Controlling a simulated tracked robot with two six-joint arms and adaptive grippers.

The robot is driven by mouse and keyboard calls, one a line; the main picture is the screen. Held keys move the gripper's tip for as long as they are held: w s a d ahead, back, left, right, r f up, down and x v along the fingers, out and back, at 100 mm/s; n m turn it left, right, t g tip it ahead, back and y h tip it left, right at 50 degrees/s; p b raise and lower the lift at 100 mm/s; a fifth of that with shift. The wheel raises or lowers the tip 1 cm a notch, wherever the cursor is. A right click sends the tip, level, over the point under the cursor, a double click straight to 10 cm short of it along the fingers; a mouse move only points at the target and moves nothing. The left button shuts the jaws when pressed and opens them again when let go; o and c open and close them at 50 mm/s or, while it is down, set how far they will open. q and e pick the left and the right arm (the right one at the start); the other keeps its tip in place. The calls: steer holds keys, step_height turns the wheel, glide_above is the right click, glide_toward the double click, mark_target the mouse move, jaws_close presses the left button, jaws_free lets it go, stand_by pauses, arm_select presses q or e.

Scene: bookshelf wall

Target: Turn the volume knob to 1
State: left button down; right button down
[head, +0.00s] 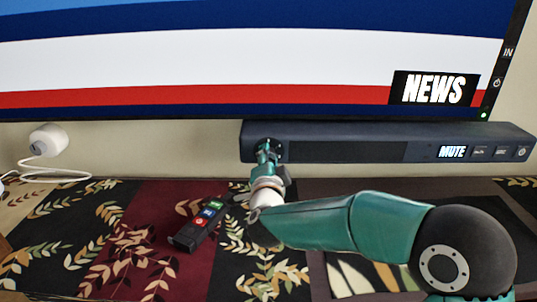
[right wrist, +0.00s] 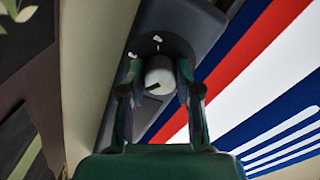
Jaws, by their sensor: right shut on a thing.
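The volume knob (right wrist: 158,72) is a pale round knob with a dark pointer line, on a dark dial at the left end of the soundbar (head: 345,150). In the right wrist view the pointer slants toward the lower left. Small white marks, too small to read, sit on the dial's far side. My right gripper (right wrist: 158,82) has one finger on each side of the knob and is shut on it. In the head view my right gripper (head: 268,152) covers most of the knob. The soundbar's display (head: 452,152) reads MUTE. My left gripper is not in view.
A television (head: 250,55) showing NEWS hangs just above the soundbar. A dark remote (head: 200,224) with coloured buttons lies on the patterned cloth (head: 130,230). A white round device (head: 47,140) with a cable stands at the left. My right arm crosses the lower right.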

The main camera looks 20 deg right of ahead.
steer(key=shift+f+n+p, duration=0.15)
steer(key=shift+n+p, duration=0.8)
steer(key=shift+n, duration=1.25)
steer(key=shift+f+n+p, duration=0.2)
steer(key=shift+n+p, duration=0.75)
steer(key=shift+n, duration=1.25)
steer(key=shift+f+n+p, duration=0.15)
steer(key=shift+n+p, duration=0.8)
steer(key=shift+n, duration=1.25)
steer(key=c, duration=1.1)
jaws_free()
steer(key=shift+s, duration=0.1)
steer(key=o, duration=0.3)
steer(key=shift+r, duration=0.2)
